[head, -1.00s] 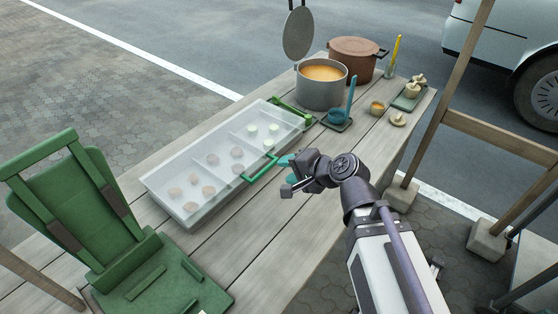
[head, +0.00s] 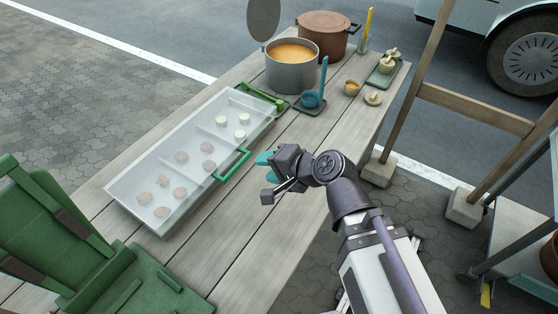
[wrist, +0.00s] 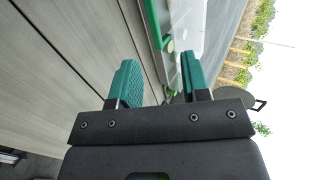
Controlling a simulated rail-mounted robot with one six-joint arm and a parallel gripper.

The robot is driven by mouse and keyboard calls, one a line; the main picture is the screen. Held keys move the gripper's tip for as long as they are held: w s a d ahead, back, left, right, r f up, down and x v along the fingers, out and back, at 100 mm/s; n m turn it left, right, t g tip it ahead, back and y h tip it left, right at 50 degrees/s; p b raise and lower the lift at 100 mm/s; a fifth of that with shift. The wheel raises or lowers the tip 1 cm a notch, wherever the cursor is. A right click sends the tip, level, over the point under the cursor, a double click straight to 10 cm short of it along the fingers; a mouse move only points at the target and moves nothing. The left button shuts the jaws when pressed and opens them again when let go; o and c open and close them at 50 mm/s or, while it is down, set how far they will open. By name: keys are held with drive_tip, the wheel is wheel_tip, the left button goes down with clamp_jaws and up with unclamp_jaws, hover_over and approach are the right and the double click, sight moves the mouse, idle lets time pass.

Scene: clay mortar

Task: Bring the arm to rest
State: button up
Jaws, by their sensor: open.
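My gripper (head: 266,172) is above the wooden table (head: 262,227), just right of the green handle of a clear-lidded tray. In the wrist view its two teal fingers (wrist: 157,82) stand apart with nothing between them. The arm reaches in from the lower right of the head view and is bent at the wrist. Part of the fingers is hidden behind the dark gripper body in the head view.
The lidded tray (head: 150,227) holds several round pieces. A soup pot (head: 291,74), a brown pot (head: 322,38), a blue ladle (head: 313,97) and small bowls stand at the far end. A green stand (head: 130,285) is at lower left. A wooden frame (head: 476,108) rises at right.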

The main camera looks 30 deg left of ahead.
drive_tip(key=w+d+f+n+h+p, duration=0.2)
drive_tip(key=w+d+h, duration=0.15)
drive_tip(key=d, duration=0.45)
drive_tip(key=w+d+f+n+h+p, duration=0.1)
drive_tip(key=w+d+n+h+p, duration=0.2)
drive_tip(key=d, duration=0.5)
drive_tip(key=w+d+r+m+h+p, duration=0.1)
drive_tip(key=w+d, duration=0.1)
drive_tip(key=d, duration=0.7)
drive_tip(key=w+d+r+m+h+p, duration=0.2)
drive_tip(key=d, duration=0.8)
drive_tip(key=w+d+r+m+h+p, duration=0.2)
drive_tip(key=d, duration=0.7)
drive_tip(key=shift+w+d, duration=0.2)
drive_tip(key=shift+w, duration=0.05)
